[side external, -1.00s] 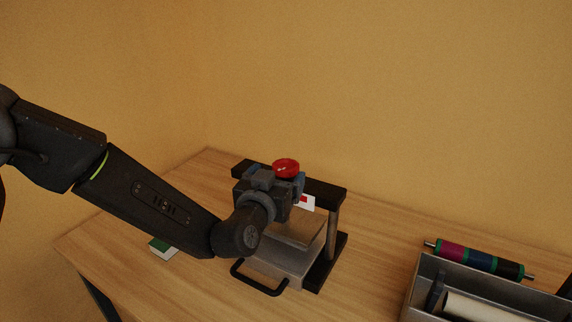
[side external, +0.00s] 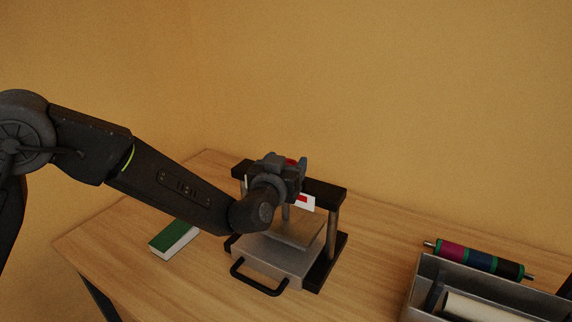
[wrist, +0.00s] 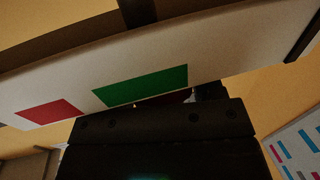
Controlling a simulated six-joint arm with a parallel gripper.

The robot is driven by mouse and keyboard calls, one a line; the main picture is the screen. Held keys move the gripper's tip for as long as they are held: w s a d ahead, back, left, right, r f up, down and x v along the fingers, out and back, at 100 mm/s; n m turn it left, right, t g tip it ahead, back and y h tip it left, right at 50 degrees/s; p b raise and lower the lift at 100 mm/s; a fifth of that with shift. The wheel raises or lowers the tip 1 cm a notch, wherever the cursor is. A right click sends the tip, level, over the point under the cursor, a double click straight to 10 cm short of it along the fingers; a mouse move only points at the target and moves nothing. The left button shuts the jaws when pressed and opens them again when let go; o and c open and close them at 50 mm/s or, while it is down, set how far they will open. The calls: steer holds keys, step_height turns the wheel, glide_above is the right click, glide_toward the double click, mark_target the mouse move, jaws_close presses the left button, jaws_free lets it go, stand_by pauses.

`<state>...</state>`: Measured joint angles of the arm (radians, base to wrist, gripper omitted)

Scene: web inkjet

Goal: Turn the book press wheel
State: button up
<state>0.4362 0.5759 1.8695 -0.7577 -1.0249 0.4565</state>
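The book press stands on the wooden table, with a dark top beam (side external: 325,190), a grey pressing plate (side external: 292,230) and a base with a black front handle (side external: 258,280). Its red wheel (side external: 291,161) sits above the beam and is mostly hidden behind my gripper (side external: 302,170). My gripper is at wheel height, right in front of it; whether the fingers touch the wheel cannot be told. The finger opening is hidden in both views. In the wrist view, a white label with green and red patches (wrist: 140,86) fills the upper part.
A green book (side external: 174,238) lies on the table left of the press. A grey bin (side external: 480,292) holding a pale roll stands at the right, with a coloured roller (side external: 478,258) behind it. The table (side external: 365,265) between press and bin is clear.

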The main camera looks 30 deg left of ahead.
steer(key=c, duration=0.4)
steer(key=shift+n+y, duration=0.3)
steer(key=shift+y, duration=0.2)
steer(key=n+g+y, duration=0.1)
steer(key=n+y, duration=0.1)
steer(key=y, duration=0.2)
steer(key=shift+n+g, duration=0.4)
steer(key=shift+n+g+y, duration=2.1)
steer(key=shift+n+y, duration=0.1)
steer(key=shift+y, duration=0.5)
steer(key=shift+a, duration=0.1)
steer(key=o, duration=0.9)
steer(key=shift+s, duration=0.1)
